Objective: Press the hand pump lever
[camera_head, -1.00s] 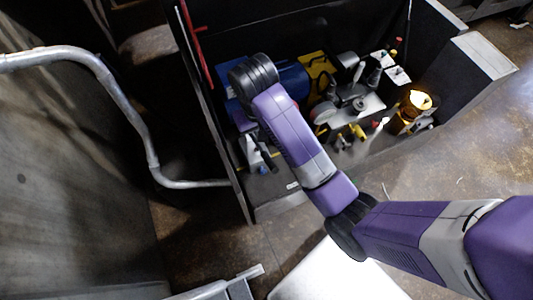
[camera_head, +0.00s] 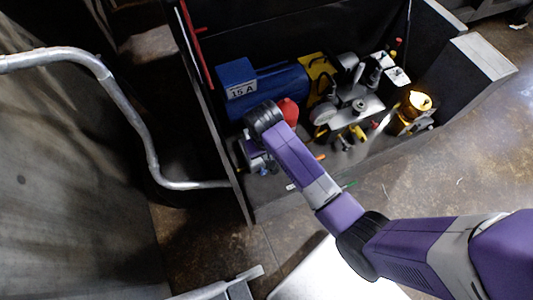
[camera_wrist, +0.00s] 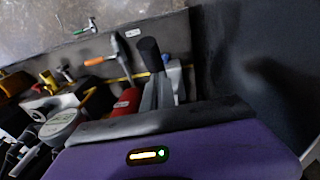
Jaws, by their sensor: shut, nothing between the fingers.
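My gripper's purple body (camera_wrist: 180,150) fills the bottom of the wrist view, with a dark band along its far edge. It is shut and empty; its fingertips are not clearly visible.
A blue motor (camera_head: 285,88) with a "15 A" box (camera_head: 237,77) lies behind my wrist, beside a red part (camera_head: 289,111). An orange-handled valve (camera_wrist: 95,61) stands left of the black handle. A dark side wall (camera_head: 208,105) borders the left; a glowing yellow lamp (camera_head: 418,101) stands right.

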